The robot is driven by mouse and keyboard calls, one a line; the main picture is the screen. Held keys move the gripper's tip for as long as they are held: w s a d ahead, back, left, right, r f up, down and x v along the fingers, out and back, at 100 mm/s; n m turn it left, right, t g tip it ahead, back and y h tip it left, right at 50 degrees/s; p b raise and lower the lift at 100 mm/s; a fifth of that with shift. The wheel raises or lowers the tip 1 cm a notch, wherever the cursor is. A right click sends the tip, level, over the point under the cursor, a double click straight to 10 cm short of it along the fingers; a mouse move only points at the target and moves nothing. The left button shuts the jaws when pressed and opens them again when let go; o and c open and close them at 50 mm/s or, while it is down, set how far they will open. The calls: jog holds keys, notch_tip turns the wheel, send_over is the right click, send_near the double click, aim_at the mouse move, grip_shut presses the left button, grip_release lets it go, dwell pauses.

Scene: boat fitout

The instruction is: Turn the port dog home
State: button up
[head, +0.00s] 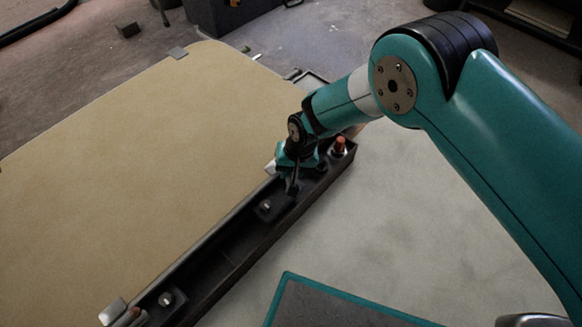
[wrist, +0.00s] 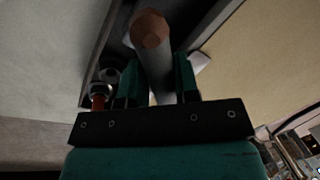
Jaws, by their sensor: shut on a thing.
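My gripper (head: 292,184) is over the far part of a long dark tray-like rail along the tan panel's edge. In the wrist view my gripper (wrist: 158,88) is shut on a grey rod-like dog handle (wrist: 157,66) with a brown rounded end, which lies between the green fingers. A pale piece (head: 270,168) shows beside the gripper at the panel edge. A second dog, with a similar pale piece (head: 113,312), is at the rail's near end, partly cut off by the frame. I cannot tell from the markings which one is port. The gripped dog's pivot is mostly hidden.
The dark rail (head: 222,262) has raised walls and holds bolt-like studs (head: 166,299). A red-topped fitting (head: 340,146) stands close to the gripper at the rail's far end. The tan panel (head: 130,150) is broad and clear. A teal-edged dark mat (head: 330,307) is in front.

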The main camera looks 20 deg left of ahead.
jog(key=n, duration=0.4)
jog(key=shift+a+r+n+g, duration=0.1)
jog(key=shift+a+n+g, duration=0.05)
jog(key=shift+n+g, duration=0.2)
jog(key=shift+n+g+h, duration=0.25)
jog(key=shift+n+h, duration=0.25)
jog(key=shift+n, duration=1.45)
jog(key=o, duration=0.9)
jog(key=shift+w+d, duration=0.1)
jog(key=shift+d, duration=0.1)
